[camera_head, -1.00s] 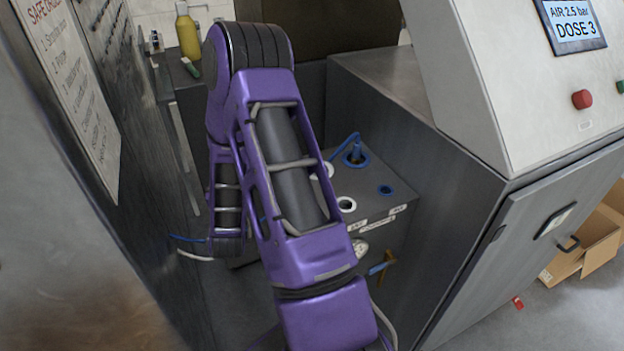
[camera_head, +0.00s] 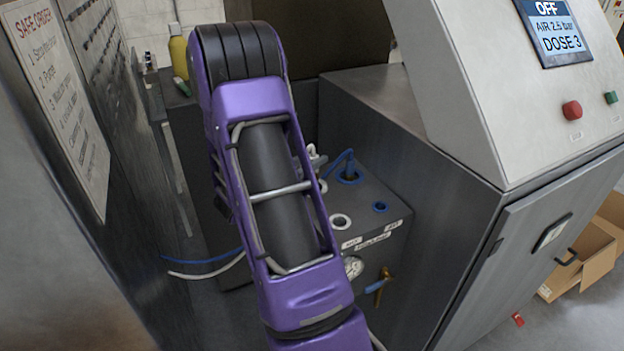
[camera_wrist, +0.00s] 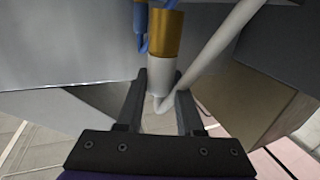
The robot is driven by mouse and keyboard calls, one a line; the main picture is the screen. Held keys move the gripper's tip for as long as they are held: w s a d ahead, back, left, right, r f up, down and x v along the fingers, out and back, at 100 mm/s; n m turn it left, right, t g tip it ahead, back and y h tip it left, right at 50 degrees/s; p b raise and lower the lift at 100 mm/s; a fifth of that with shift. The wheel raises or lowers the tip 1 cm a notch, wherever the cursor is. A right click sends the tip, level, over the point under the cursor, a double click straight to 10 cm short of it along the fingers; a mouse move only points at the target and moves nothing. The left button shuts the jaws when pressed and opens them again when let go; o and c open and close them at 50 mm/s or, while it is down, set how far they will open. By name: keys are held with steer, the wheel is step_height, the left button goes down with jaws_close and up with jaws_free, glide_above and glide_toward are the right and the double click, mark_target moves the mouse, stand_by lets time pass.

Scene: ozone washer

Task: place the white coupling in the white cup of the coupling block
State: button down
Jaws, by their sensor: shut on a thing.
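The white coupling (camera_wrist: 160,84) is a white cylinder between the fingers of my gripper (camera_wrist: 160,104) in the wrist view. A brass part (camera_wrist: 166,34) shows directly above it, and a white hose (camera_wrist: 222,42) runs up to the right. My gripper is shut on the coupling.
A blue fitting with a hose (camera_head: 350,174) stands at the block's back. A grey cabinet (camera_head: 420,160) closely flanks the block on the right. Blue and white hoses hang at left.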

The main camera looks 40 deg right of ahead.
steer(key=shift+f+b, duration=0.35)
steer(key=shift+f, duration=1.7)
steer(key=shift+f, duration=0.1)
steer(key=shift+f, duration=0.2)
steer(key=c, duration=0.5)
jaws_free()
steer(key=shift+r, duration=0.1)
steer(key=shift+c, duration=0.2)
steer(key=shift+r, duration=0.15)
steer(key=shift+a, duration=0.25)
steer(key=a, duration=1.1)
steer(key=shift+s+a, duration=0.15)
steer(key=shift+a, duration=0.15)
